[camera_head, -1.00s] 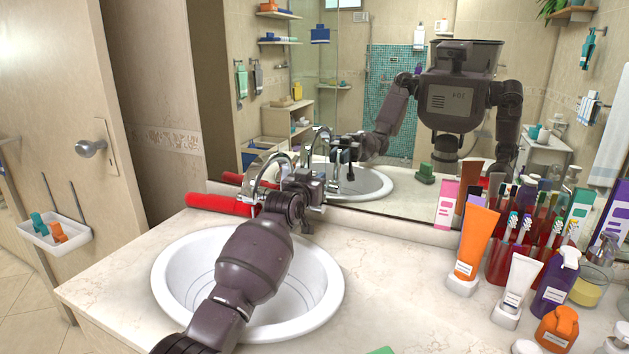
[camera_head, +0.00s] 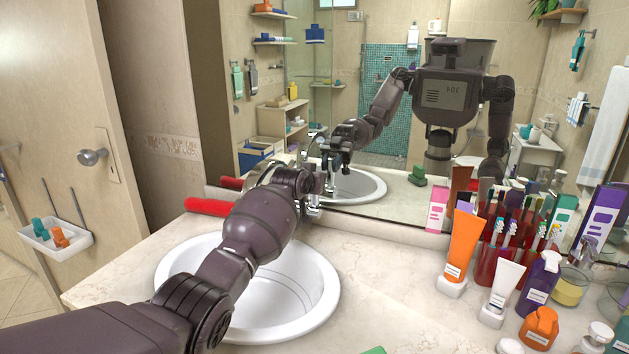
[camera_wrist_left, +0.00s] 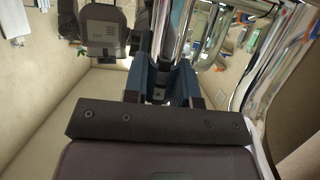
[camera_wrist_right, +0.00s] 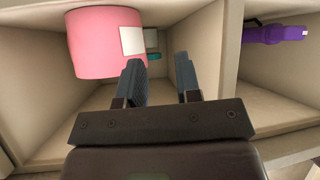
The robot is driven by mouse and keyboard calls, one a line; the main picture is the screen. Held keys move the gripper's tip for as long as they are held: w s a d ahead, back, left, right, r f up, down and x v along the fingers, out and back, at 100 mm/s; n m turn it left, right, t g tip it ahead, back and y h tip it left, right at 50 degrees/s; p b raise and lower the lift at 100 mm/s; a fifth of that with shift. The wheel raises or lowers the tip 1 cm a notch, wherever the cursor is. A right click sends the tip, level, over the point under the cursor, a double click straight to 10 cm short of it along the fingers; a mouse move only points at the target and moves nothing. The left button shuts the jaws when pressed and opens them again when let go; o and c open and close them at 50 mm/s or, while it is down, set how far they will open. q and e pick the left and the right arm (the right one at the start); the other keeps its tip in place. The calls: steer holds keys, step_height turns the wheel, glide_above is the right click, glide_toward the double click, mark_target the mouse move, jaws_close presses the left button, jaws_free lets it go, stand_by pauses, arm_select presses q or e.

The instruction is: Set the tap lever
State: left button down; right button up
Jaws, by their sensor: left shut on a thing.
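The chrome tap stands behind the white sink (camera_head: 322,315), against the mirror; its base (camera_head: 315,209) shows past my arm. My left arm reaches over the sink, and my left gripper (camera_head: 326,183) is at the tap. In the left wrist view my left gripper (camera_wrist_left: 162,82) is shut on a chrome part of the tap, seemingly the lever (camera_wrist_left: 172,35). My arm hides much of the tap in the head view, so the lever's exact angle is unclear. My right gripper (camera_wrist_right: 158,72) is open and empty in the right wrist view, in front of a shelf compartment.
An orange tube (camera_head: 463,248), a white tube (camera_head: 503,285), toothbrushes in a red holder and several bottles crowd the right of the counter. A red roll (camera_head: 207,207) lies behind the sink. The right wrist view shows a pink container (camera_wrist_right: 103,42) and a purple item (camera_wrist_right: 275,33).

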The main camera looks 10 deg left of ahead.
arm_select(q)
steer(key=c, duration=0.9)
jaws_free()
arm_select(e)
steer(key=shift+w+r, duration=0.3)
steer(key=shift+w, duration=0.1)
arm_select(q)
steer(key=shift+s, duration=0.1)
arm_select(e)
steer(key=shift+s, duration=0.2)
